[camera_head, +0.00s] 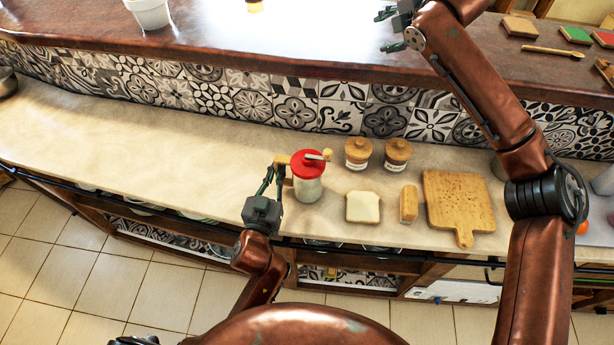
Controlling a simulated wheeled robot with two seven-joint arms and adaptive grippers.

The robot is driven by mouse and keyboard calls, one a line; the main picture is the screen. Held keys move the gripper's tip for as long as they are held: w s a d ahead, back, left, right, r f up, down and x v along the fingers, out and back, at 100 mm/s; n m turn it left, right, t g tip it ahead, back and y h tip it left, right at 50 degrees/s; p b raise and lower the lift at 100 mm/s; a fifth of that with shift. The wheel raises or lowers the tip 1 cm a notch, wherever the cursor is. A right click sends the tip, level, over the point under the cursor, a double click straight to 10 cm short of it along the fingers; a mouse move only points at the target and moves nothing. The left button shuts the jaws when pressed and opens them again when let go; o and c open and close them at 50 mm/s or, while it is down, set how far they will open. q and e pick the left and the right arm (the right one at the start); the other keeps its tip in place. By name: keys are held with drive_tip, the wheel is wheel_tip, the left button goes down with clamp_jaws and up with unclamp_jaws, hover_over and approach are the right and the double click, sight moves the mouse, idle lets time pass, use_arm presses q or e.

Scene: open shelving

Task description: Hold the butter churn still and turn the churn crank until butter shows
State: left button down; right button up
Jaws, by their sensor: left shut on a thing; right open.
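The butter churn (308,188) stands upright on the counter, a pale jar with a red lid. The contents look pale whitish; I cannot tell whether butter shows. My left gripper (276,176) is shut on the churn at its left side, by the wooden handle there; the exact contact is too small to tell. My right gripper (386,30) is open and empty over the upper ledge, well above and right of the churn.
Two wooden-lidded jars (358,151) (397,154) stand right of the churn. A bread slice (363,207), a butter-coloured block (408,204) and a cutting board (457,203) lie further right. The counter left of the churn is clear. The tiled wall and raised ledge (260,50) run behind.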

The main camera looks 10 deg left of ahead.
drive_tip(key=s+a+f+n+g+h, duration=0.1)
drive_tip(key=s+a+f+n+g, duration=0.2)
drive_tip(key=s, duration=0.4)
drive_tip(key=s+a+f+g+h, duration=0.1)
drive_tip(key=s+a+f+g, duration=0.25)
drive_tip(key=s, duration=0.35)
drive_tip(key=n+g+h, duration=0.3)
hover_over(328, 151)
wheel_tip(328, 151, down, 3)
drive_tip(key=shift+r, duration=0.1)
wheel_tip(328, 151, down, 10)
drive_tip(key=shift+r, duration=0.15)
drive_tip(key=shift+c, duration=0.4)
